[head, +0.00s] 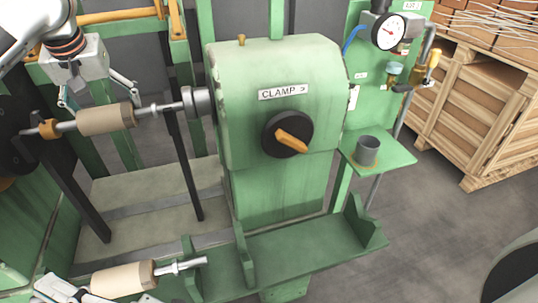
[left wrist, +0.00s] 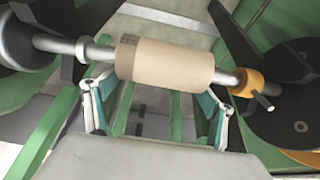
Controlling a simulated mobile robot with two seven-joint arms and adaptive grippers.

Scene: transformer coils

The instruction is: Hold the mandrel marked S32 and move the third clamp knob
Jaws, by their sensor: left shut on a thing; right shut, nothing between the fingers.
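A tan-wound mandrel (head: 104,118) sits in the machine between the clamp spindle (head: 197,103) and a dark disc at the left. No S32 mark is readable. My left gripper (head: 100,106) is shut on its tan body from the far side. The left wrist view shows a finger at each end of the tan winding (left wrist: 166,61), with an orange collar (left wrist: 246,82) beyond. The clamp knob (head: 287,134) is black with an orange handle slanting down right, under a "CLAMP >" label. My right gripper (head: 98,295) is shut, partly cut off at the lower left.
Another tan-wound mandrel (head: 125,278) lies low at the front beside my right gripper. A green cradle (head: 305,253) stands beside it. A gauge (head: 389,32) and a grey cup (head: 367,151) on a green shelf are right of the housing. Wooden crates (head: 480,115) stand further right.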

